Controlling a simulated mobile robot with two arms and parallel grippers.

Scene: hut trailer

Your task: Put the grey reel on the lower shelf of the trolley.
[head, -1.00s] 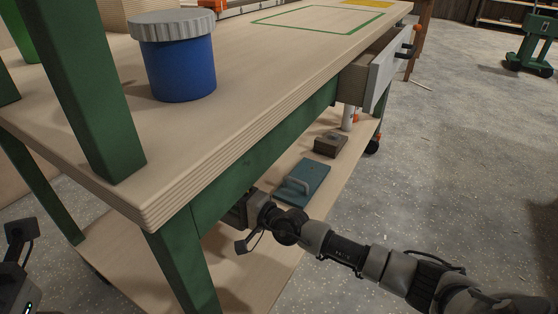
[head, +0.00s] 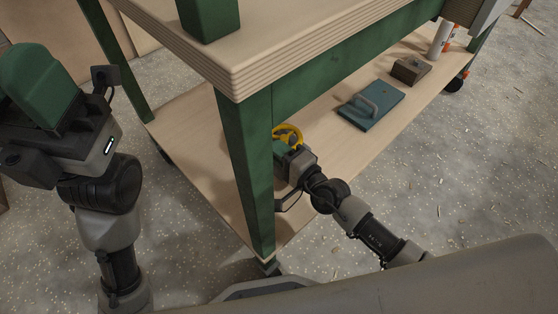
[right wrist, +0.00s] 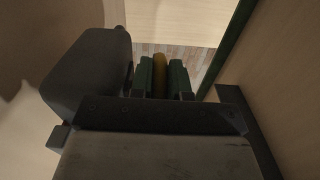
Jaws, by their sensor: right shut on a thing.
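The trolley has a green frame, a wooden top (head: 290,38) and a wooden lower shelf (head: 196,125). My right gripper (head: 284,147) reaches under the top, above the near part of the lower shelf. It is shut on a yellow, round, reel-like thing (head: 289,132), partly hidden by the gripper. In the right wrist view a yellow strip of it (right wrist: 160,75) shows between the green fingers. Whether it touches the shelf is unclear. No plainly grey reel shows. My left gripper (head: 38,85) is raised at the left, away from the trolley; its finger gap is not clear.
A teal float with a handle (head: 371,106) and a brown block (head: 410,69) lie farther along the lower shelf. A green leg (head: 246,165) stands just left of my right gripper. The shelf between gripper and float looks clear. Speckled floor surrounds the trolley.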

